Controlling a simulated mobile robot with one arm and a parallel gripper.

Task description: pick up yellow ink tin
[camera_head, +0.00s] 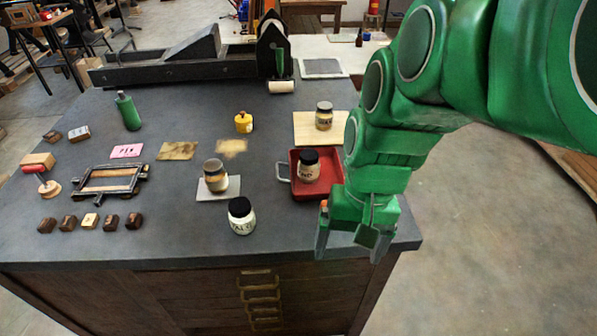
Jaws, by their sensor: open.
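The yellow ink tin (243,123) is a small yellow pot with a knobbed lid and a pale label. It stands upright on the dark grey worktop, behind the middle, just above a pale yellowish patch. My gripper (347,250) hangs at the worktop's right front edge, fingers pointing down. It is open and I see nothing between its fingers. It is well to the right of the yellow tin and nearer the front, apart from it.
A red tray (318,188) with a black-lidded jar (308,165) stands between gripper and tin. Other jars (242,216) (215,176) (324,116) stand around. A green bottle (128,112), a wooden frame (108,191) and several small blocks are left. A press (180,65) lies behind.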

